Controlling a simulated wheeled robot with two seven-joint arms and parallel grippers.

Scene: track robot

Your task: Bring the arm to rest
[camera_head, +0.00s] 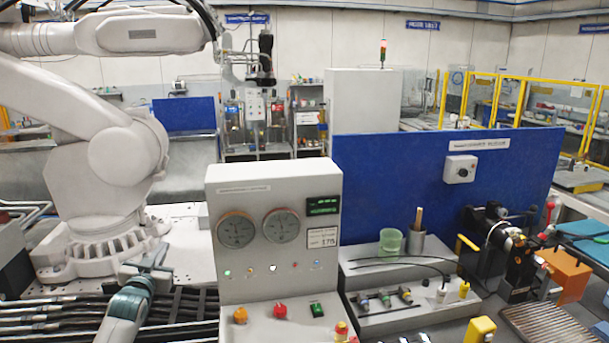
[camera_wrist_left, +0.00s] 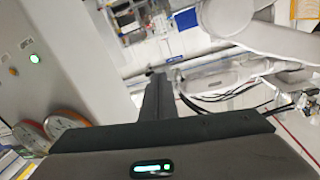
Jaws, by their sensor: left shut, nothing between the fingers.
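My left gripper (camera_head: 154,254) comes in at the bottom left of the head view, on my grey and teal forearm. It is shut and empty, with its dark fingers together. It stands to the left of the grey control panel box, in front of the base of a large white robot arm. In the left wrist view the gripper (camera_wrist_left: 158,92) shows as a dark body with closed fingers pointing away. My right gripper is not in view.
The white robot arm (camera_head: 128,158) stands behind. A blue board (camera_head: 400,190) and a fixture block (camera_head: 390,318) are right.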

